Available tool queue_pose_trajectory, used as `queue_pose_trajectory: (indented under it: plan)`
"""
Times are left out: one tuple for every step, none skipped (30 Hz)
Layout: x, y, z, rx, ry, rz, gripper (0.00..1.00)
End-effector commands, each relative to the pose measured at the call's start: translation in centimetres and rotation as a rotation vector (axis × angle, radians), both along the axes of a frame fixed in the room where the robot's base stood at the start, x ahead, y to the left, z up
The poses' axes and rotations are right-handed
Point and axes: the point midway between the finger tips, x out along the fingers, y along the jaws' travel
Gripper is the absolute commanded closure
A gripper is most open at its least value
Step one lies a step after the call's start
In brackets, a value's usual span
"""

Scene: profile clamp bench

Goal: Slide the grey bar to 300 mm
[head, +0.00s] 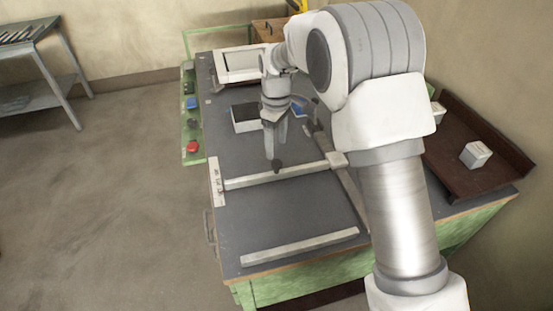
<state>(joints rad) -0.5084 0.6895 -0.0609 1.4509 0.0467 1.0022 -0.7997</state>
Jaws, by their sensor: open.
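A long light grey bar (247,181) lies across the dark bench top, with a dark knob (277,167) standing near its middle. Its right end meets a pale block (337,159) on a rail running front to back. Its left end lies beside a white strip (216,180) with small marks that are too small to read. My gripper (276,149) points down, open and empty, close to the knob in the picture. I cannot tell whether the fingers touch the knob or are above or behind it.
A second pale bar (300,246) lies near the bench's front edge, with clear bench between the two bars. A dark-topped white box (244,117) stands behind my gripper. A brown tray (468,178) with white boxes is at right. A red button (192,147) sits at left.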

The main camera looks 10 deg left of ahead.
Motion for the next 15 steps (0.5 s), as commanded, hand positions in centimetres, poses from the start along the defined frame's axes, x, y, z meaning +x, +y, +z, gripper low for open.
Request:
queue_pose_trajectory:
  plan:
    - [-0.1, 0.0, -1.3, -0.003, 0.004, 0.000, 0.29]
    - [-0.1, 0.0, -1.9, -0.002, 0.004, 0.001, 0.29]
    - [-0.1, 0.0, -2.6, -0.003, 0.004, 0.000, 0.29]
    - [-0.1, 0.0, -3.2, -0.003, 0.003, 0.000, 0.29]
    - [-0.1, 0.0, -3.6, -0.003, 0.002, 0.000, 0.29]
    - [-0.1, 0.0, -4.2, -0.003, 0.002, 0.000, 0.29]
    - [0.0, 0.0, -4.6, -0.002, 0.002, 0.000, 0.29]
    - [0.0, 0.0, -5.0, -0.002, 0.002, -0.001, 0.29]
    - [0.0, 0.0, -5.4, -0.001, 0.001, -0.001, 0.29]
    - [0.0, 0.0, -5.6, -0.001, 0.001, -0.001, 0.29]
    - [0.0, 0.0, -5.8, -0.001, 0.001, -0.001, 0.29]
    - [0.0, 0.0, -6.1, 0.000, 0.000, 0.000, 0.29]
    - [0.0, 0.0, -6.2, 0.000, 0.000, 0.000, 0.29]
    - [0.0, 0.0, -6.3, 0.000, 0.000, 0.000, 0.29]
    - [0.0, 0.0, -6.4, 0.000, 0.000, 0.000, 0.29]
